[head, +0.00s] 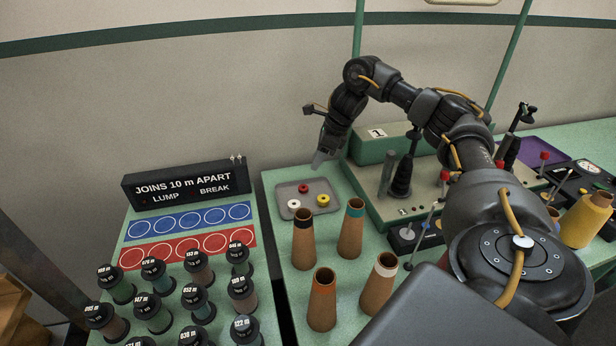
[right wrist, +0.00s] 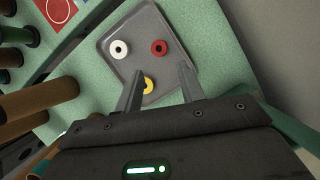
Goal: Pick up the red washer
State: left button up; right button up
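The red washer (head: 303,188) lies in a small grey tray (head: 330,206) on the green bench, with a white washer (head: 294,204) and a yellow washer (head: 323,200). In the right wrist view the red washer (right wrist: 159,47) is at the tray's right side, beyond the fingertips, and the white washer (right wrist: 119,49) is to its left. The yellow washer (right wrist: 148,86) shows between the fingers. My right gripper (head: 318,160) is above the tray's back right. In the right wrist view its two fingers (right wrist: 161,72) are apart, with nothing gripped. My left gripper is not in view.
Several brown cones (head: 303,240) stand in front of the tray. A board with blue and red circles and several dark spools (head: 198,268) is at the left. A black sign (head: 187,184) stands behind it. A green machine (head: 375,180) stands right of the tray.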

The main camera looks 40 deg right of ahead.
jog(key=f, duration=0.1)
jog(key=b, duration=0.2)
send_over(306, 187)
jog(key=s+d, duration=0.1)
notch_tip(306, 187, down, 4)
jog(key=shift+s+d+f, duration=0.1)
jog(key=shift+f, duration=0.25)
jog(key=shift+s+p+x, duration=0.1)
jog(key=shift+p+x, duration=0.15)
jog(key=shift+x, duration=0.95)
jog(key=shift+s+p+x, duration=0.15)
jog(key=shift+p+x, duration=0.05)
jog(key=shift+x, duration=1)
jog(key=shift+c, duration=0.3)
jog(key=c, duration=0.7)
notch_tip(306, 187, up, 10)
jog(key=shift+r+p, duration=0.1)
jog(key=shift+p, duration=0.65)
